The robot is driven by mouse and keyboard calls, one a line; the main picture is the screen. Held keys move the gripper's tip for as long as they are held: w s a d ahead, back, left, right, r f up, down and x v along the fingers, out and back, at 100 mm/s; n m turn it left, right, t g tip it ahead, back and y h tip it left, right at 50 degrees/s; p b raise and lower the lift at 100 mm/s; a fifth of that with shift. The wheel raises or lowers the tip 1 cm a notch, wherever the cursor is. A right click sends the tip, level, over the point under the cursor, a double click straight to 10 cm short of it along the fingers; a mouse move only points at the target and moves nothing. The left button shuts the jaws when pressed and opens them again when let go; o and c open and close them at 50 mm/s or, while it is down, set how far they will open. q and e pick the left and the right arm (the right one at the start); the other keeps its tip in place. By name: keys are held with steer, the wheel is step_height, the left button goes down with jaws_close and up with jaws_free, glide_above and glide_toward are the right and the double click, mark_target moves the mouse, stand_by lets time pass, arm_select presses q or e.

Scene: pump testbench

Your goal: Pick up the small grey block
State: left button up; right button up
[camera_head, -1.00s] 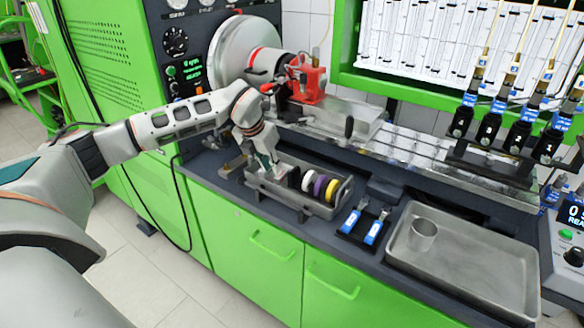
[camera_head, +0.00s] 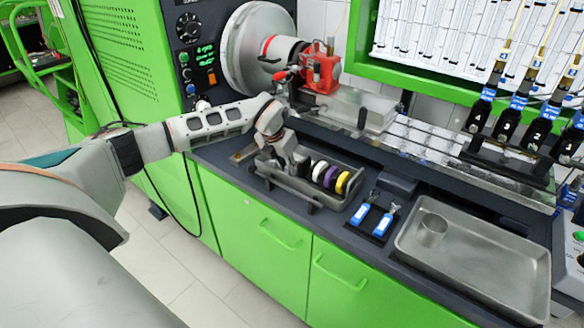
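My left gripper (camera_head: 299,168) reaches down into the long grey tray (camera_head: 285,184) on the bench, just left of the discs standing in it. Its fingertips are small and partly hidden, so I cannot tell whether they are open or shut. I cannot make out a small grey block; it may be hidden by the gripper or the tray wall. My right gripper is not in view.
Black, white, purple and yellow discs (camera_head: 330,177) stand in the tray's right part. Two blue-labelled items (camera_head: 371,219) lie on a dark mat to the right. A metal pan (camera_head: 480,262) holds a cup (camera_head: 432,229). A red machine part (camera_head: 321,70) rises behind.

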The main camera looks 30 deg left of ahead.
arm_select(q)
jaws_close()
steer(key=shift+r, duration=0.2)
